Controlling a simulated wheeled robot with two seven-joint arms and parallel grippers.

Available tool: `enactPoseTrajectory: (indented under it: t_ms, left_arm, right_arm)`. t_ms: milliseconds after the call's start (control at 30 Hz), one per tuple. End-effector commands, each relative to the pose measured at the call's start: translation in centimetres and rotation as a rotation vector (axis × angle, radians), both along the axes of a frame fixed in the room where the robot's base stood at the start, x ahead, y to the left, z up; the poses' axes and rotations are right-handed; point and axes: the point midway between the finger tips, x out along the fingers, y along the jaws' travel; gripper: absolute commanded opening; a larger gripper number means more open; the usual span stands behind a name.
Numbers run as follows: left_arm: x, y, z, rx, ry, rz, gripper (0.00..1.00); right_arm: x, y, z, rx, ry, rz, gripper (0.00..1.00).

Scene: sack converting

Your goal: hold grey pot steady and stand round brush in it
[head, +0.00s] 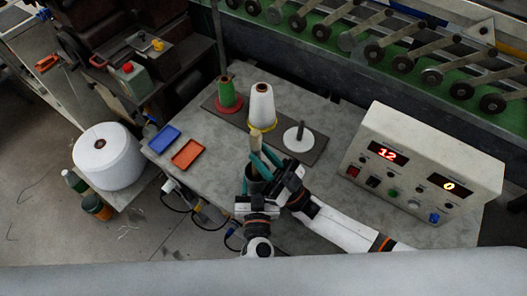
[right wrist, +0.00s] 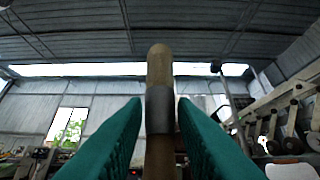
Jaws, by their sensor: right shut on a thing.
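My right gripper (head: 262,158) is shut on the round brush (head: 256,141), whose tan handle stands upright between the teal fingers. In the right wrist view the handle (right wrist: 160,66) with its grey band rises between the two fingers (right wrist: 158,130). The grey pot (head: 259,184) is dark and mostly covered by my grippers, directly below the brush. The brush's lower end is hidden, so I cannot tell whether it is inside the pot. My left gripper (head: 250,184) is at the pot, with a teal finger along its left side; its other finger is hidden.
Behind the grippers a dark board (head: 302,157) carries a green cone, a white cone (head: 261,104) and a white disc with a peg. A control box (head: 420,165) stands at right. Blue (head: 164,138) and orange (head: 187,154) trays lie at left. The grey table (head: 330,195) is clear between grippers and box.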

Motion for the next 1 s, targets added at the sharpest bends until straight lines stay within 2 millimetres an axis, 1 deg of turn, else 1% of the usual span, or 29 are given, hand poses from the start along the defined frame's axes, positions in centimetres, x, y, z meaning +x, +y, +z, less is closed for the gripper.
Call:
enactPoseTrajectory:
  t_ms: [133,433,467,500,600,867,1000]
  left_arm:
    - [0.0,0.0,0.0,0.001,0.001,0.0,0.27]
    - [0.0,0.0,0.0,0.001,0.001,0.0,0.27]
    - [0.0,0.0,0.0,0.001,0.001,0.0,0.27]
    - [0.0,0.0,0.0,0.001,0.001,0.0,0.27]
    - [0.0,0.0,0.0,0.001,0.001,0.0,0.27]
    - [0.0,0.0,0.0,0.001,0.001,0.0,0.27]
    - [0.0,0.0,0.0,0.001,0.001,0.0,0.27]
  right_arm:
    - [0.0,0.0,-0.3,0.0,-0.001,0.001,0.0]
    - [0.0,0.0,-0.4,0.001,-0.002,0.001,0.0]
    - [0.0,0.0,-0.4,0.001,-0.002,0.001,0.3]
    - [0.0,0.0,-0.4,0.001,-0.002,0.001,0.36]
    - [0.0,0.0,-0.4,0.0,-0.001,0.001,0.5]
    - [0.0,0.0,-0.5,0.0,0.0,0.0,0.5]
    - [-0.4,-0.6,-1.2,-0.002,0.001,0.0,0.5]
